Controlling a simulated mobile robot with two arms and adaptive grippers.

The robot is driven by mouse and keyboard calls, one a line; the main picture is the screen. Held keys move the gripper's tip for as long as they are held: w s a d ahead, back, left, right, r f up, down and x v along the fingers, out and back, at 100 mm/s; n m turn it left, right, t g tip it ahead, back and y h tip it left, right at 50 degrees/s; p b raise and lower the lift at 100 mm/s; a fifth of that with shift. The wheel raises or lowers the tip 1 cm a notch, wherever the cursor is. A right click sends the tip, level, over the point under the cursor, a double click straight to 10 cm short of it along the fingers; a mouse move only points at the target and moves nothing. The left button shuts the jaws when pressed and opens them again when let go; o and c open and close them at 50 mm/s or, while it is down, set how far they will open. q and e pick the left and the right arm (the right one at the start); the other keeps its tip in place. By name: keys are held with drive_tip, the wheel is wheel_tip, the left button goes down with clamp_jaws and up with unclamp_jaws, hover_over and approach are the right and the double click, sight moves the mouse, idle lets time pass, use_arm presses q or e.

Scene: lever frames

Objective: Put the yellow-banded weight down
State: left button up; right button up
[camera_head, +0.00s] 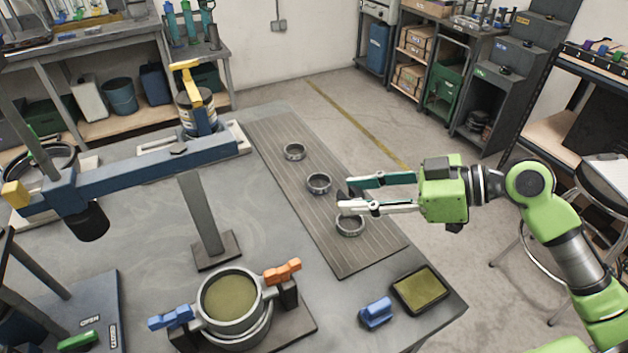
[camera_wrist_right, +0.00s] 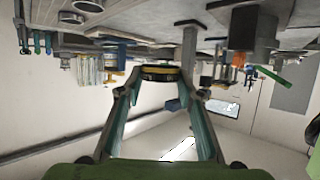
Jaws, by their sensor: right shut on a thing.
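The yellow-banded weight (camera_wrist_right: 160,73) is a dark, round piece with a yellow band. In the right wrist view it sits between the two fingertips of my right gripper (camera_wrist_right: 157,86). In the head view my right gripper (camera_head: 345,199) reaches in from the right, over the right part of a grooved grey mat (camera_head: 345,258). The weight hardly shows there. Three dark metal rings stand in a row on the mat: a far one (camera_head: 293,151), a middle one (camera_head: 319,183) and a near one (camera_head: 350,224) close under the fingers. My left gripper is not in view.
A blue lever beam (camera_head: 130,175) on a grey post (camera_head: 202,215) spans the table's left. A clamped round pot (camera_head: 230,297) stands in front. A blue block (camera_head: 376,312) and a yellow-green pad (camera_head: 420,289) lie near the front right edge. Bare tabletop lies between post and mat.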

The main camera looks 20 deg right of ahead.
drive_tip(key=w+f, duration=0.2)
drive_tip(key=w, duration=0.1)
drive_tip(key=w+f+p, duration=0.1)
drive_tip(key=w+f, duration=0.2)
drive_tip(key=w, duration=0.1)
drive_tip(key=w+d+f, duration=0.1)
drive_tip(key=w+f, duration=0.2)
drive_tip(key=w, duration=0.1)
drive_tip(key=shift+w+p, duration=0.1)
drive_tip(key=shift+p, duration=0.3)
drive_tip(key=shift+w+f, duration=0.15)
drive_tip(key=shift+f, duration=0.1)
drive_tip(key=f, duration=0.1)
drive_tip(key=f+p, duration=0.1)
drive_tip(key=f, duration=0.1)
drive_tip(key=shift+w+a, duration=0.1)
drive_tip(key=shift+w, duration=0.1)
drive_tip(key=shift+f, duration=0.25)
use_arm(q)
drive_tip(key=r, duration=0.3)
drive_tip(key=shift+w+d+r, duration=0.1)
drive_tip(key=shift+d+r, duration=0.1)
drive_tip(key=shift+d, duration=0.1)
